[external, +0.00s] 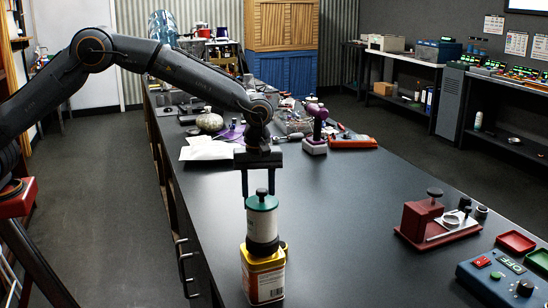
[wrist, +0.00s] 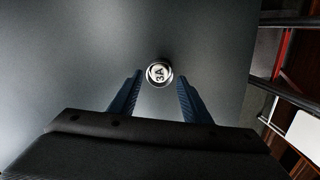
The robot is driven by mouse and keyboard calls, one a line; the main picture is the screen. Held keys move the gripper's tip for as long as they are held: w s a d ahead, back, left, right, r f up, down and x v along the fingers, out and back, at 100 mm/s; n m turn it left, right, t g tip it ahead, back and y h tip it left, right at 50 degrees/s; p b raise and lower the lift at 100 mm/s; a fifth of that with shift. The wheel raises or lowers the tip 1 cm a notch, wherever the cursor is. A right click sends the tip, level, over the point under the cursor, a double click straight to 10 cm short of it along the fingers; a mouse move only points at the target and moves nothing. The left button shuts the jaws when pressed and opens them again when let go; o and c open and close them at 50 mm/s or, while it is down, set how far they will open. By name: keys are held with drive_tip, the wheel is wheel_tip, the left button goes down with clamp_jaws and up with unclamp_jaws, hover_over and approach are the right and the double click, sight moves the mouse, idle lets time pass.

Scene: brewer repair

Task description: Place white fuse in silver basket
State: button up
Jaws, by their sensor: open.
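My gripper (wrist: 157,88) is open, pointing down over the dark tabletop. In the wrist view, a round silver-white end cap marked "3A" (wrist: 159,75) shows just beyond and between the fingertips, apparently a fuse seen end-on; its side and colour are hidden. In the external view, my gripper (external: 258,190) is behind a white cylinder with a green top and black base (external: 262,222), which hides the fingertips and any fuse there. A silver mesh-like basket (external: 292,126) seems to stand farther back on the bench, among clutter.
A yellow tin (external: 262,275) is under the white cylinder at the near edge. A red fixture (external: 420,222) and a blue control box (external: 500,280) stand at right. The middle of the bench (external: 350,195) is clear.

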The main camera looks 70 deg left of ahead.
idle(0.3)
wheel_tip(320, 180, up, 7)
drive_tip(key=p, duration=0.3)
idle(0.4)
drive_tip(key=s+a+f+m+b, duration=0.1)
drive_tip(key=s+a+m, duration=0.3)
drive_tip(key=s, duration=0.8)
drive_tip(key=s+a+f+m+t+b, duration=0.1)
drive_tip(key=s+a+f+m, duration=0.2)
drive_tip(key=s, duration=0.9)
drive_tip(key=s+a+f+m+b, duration=0.1)
drive_tip(key=s+a+f+m, duration=0.2)
drive_tip(key=s+a+m, duration=0.4)
drive_tip(key=s+m, duration=0.1)
drive_tip(key=s, duration=0.4)
drive_tip(key=shift+s+a+b, duration=0.15)
drive_tip(key=shift+s+b, duration=0.05)
drive_tip(key=shift+b, duration=0.1)
